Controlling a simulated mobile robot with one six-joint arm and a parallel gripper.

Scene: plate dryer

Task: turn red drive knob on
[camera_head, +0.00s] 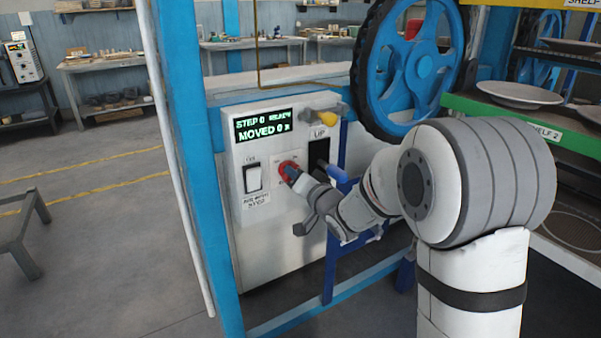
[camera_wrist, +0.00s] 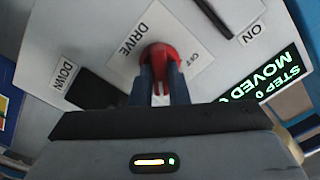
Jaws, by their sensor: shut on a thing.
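The red drive knob (camera_head: 287,168) sits on the white control panel (camera_head: 275,230). In the wrist view the red knob (camera_wrist: 160,56) is mounted on a plate marked DRIVE, with OFF written at its side. My gripper (camera_head: 292,175) reaches the panel from the right. In the wrist view my gripper's two blue fingers (camera_wrist: 160,85) are shut on the red knob, one on each side. The fingers hide part of the knob.
A green display (camera_head: 264,125) reads STEP 0 and MOVED 0. A rocker switch (camera_head: 253,178) is left of the knob. A dark slot marked UP (camera_head: 319,150) is at its right. A blue wheel (camera_head: 410,65) and plate shelves (camera_head: 530,120) stand right.

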